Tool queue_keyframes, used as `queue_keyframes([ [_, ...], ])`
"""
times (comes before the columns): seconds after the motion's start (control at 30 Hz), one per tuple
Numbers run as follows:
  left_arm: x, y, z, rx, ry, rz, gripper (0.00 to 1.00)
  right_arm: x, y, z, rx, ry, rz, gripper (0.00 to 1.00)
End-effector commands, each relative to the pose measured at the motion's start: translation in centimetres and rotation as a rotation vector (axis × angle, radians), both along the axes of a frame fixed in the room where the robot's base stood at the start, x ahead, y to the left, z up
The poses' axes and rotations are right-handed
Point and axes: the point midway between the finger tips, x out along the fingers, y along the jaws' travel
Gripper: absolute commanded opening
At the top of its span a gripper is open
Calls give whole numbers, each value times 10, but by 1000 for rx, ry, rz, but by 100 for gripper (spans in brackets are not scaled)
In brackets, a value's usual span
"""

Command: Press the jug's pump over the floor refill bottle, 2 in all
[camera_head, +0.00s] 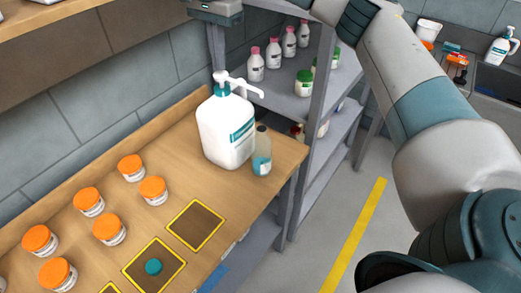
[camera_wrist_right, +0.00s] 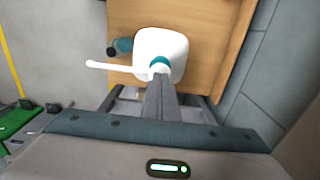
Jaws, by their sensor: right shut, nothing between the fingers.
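The white jug (camera_head: 226,128) with a teal label and white pump (camera_head: 238,82) stands upright on the wooden bench near its right end. Its spout points right, toward the space above a small clear bottle (camera_head: 262,152) with a blue label, which stands close beside the jug. My right gripper (camera_head: 218,68) points down from above, shut and empty, with its tips at the pump head. My left gripper is not in view.
Several orange-lidded jars (camera_head: 107,228) stand on the bench left of the jug. Yellow-edged squares (camera_head: 195,226) lie in front, one with a teal lid (camera_head: 153,267). A grey shelf (camera_head: 300,105) with bottles and jars stands behind on the right.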

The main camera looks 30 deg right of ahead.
Motion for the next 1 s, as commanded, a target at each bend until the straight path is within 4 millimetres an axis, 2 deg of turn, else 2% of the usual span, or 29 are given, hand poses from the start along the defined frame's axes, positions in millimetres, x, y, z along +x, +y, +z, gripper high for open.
queue_keyframes([
  [0.37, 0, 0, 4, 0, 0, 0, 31, 0, 0, 6, 0, -1, 0, 0],
  [1.0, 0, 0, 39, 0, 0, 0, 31, 0, 0, 57, 0, -1, 0, 0],
])
